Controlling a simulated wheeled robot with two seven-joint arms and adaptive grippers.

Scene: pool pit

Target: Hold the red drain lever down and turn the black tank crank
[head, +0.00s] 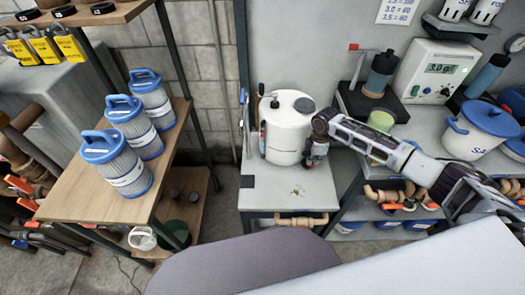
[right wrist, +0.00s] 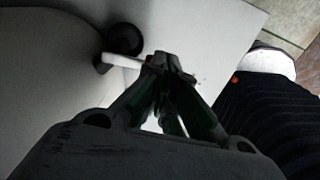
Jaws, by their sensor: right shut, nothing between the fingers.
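The white tank (head: 283,138) stands upright on a grey bench. A round black part (head: 303,105) and a small black upright part (head: 275,102) sit on its top; I cannot tell which belongs to the crank. My right gripper (head: 313,160) is beside the tank's right side, pointing down, its fingers shut and empty. In the right wrist view its fingertips (right wrist: 160,62) are close to a white bar (right wrist: 125,61) and a black round part (right wrist: 123,39). A small red bit shows at the fingertips, perhaps the drain lever, mostly hidden; contact is unclear. My left gripper is out of view.
Blue-capped filter cartridges (head: 130,140) stand on a wooden shelf (head: 80,190) at the left. A white control box (head: 437,72) and a white bucket with a blue lid (head: 478,130) are at the right. The bench front (head: 285,195) is mostly clear.

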